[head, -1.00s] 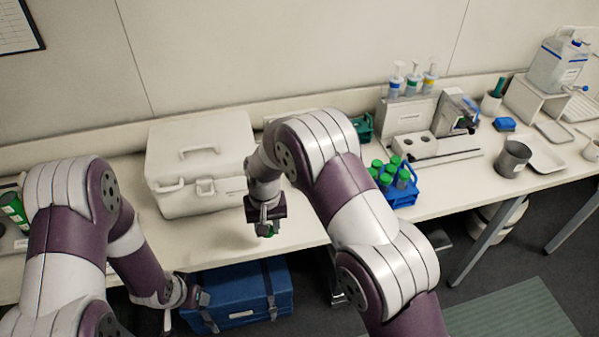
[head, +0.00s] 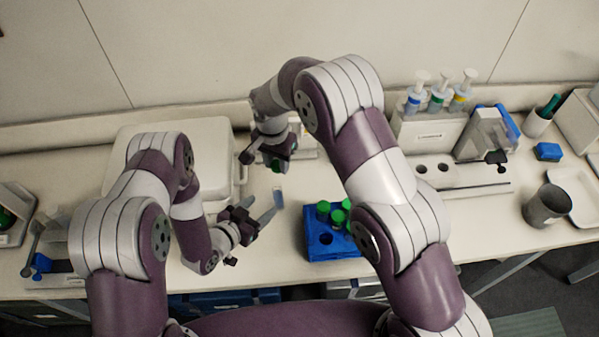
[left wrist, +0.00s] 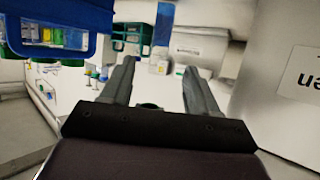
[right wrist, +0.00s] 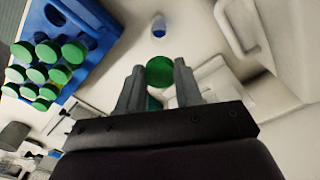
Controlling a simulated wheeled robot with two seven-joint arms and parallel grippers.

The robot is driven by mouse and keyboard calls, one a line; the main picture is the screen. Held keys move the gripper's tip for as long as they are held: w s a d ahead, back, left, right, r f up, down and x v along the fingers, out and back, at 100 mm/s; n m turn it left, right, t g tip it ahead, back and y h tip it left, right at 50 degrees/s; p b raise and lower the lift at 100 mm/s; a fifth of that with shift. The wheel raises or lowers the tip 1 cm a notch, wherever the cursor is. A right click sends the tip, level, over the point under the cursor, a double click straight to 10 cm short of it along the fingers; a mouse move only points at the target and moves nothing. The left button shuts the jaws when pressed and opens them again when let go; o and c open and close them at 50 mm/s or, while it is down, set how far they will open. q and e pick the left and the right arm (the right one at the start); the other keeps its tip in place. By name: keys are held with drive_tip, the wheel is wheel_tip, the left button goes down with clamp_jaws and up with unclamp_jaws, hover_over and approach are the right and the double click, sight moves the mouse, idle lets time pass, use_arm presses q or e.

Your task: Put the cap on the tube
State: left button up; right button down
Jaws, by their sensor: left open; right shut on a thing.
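The tube (head: 278,198) is clear bluish and uncapped, and stands on the bench between the white box and the blue rack. It also shows in the right wrist view (right wrist: 158,27) and beyond the fingers in the left wrist view (left wrist: 163,24). My left gripper (head: 262,208) is open and low over the bench, its fingers pointing at the tube, apart from it. My right gripper (head: 278,158) is shut on the green cap (right wrist: 160,70), above and behind the tube in the head view. The fingers partly hide the cap.
A blue rack (head: 322,254) with several green-capped tubes stands right of the tube, partly behind my right arm. A white box (head: 214,135) stands at the left.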

sight(281, 190)
drive_tip(key=shift+r, duration=0.1)
use_arm(q)
drive_tip(key=x, duration=1)
drive_tip(key=shift+w+d+f, duration=0.1)
drive_tip(key=shift+w+d, duration=0.1)
drive_tip(key=shift+w, duration=0.15)
use_arm(e)
drive_tip(key=shift+s+a+r, duration=0.2)
drive_tip(key=shift+s+a, duration=0.2)
drive_tip(key=shift+s, duration=0.1)
use_arm(q)
drive_tip(key=shift+s, duration=0.1)
clamp_jaws()
use_arm(e)
drive_tip(key=shift+f, duration=2.5)
